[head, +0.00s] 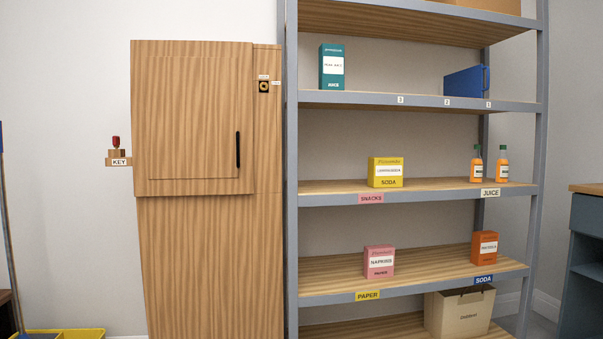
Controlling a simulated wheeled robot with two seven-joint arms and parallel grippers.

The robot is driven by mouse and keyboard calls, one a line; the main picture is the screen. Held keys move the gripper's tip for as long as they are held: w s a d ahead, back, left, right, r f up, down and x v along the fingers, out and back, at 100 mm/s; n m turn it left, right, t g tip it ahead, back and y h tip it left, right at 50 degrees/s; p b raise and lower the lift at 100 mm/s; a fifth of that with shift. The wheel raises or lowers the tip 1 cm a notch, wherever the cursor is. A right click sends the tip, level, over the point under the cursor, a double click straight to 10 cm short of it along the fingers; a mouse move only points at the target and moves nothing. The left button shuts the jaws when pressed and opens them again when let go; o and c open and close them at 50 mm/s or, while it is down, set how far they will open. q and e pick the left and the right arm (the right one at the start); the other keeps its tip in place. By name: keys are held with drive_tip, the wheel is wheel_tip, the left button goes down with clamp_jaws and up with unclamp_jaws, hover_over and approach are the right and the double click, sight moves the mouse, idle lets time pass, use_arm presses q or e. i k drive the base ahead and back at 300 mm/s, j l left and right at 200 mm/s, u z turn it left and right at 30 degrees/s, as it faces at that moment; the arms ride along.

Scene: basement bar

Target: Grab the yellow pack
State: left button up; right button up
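The yellow pack (385,172) is a small box with a white label and the word SODA on it. It stands upright on the middle shelf (330,188) of the grey-framed rack in the head view, left of the shelf's centre. A pink SNACKS tag (371,198) is on the shelf edge just below it. Nothing blocks the view of its front. Neither of my grippers is in view.
Two orange JUICE bottles (502,164) stand right on the same shelf. A pink box (379,262) and an orange box (484,248) stand one shelf below. A tall wooden cabinet (205,260) adjoins the rack's left post (291,220). A blue-grey cabinet (588,220) stands right.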

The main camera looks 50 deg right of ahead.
sight(383, 172)
drive_tip(key=z, duration=2)
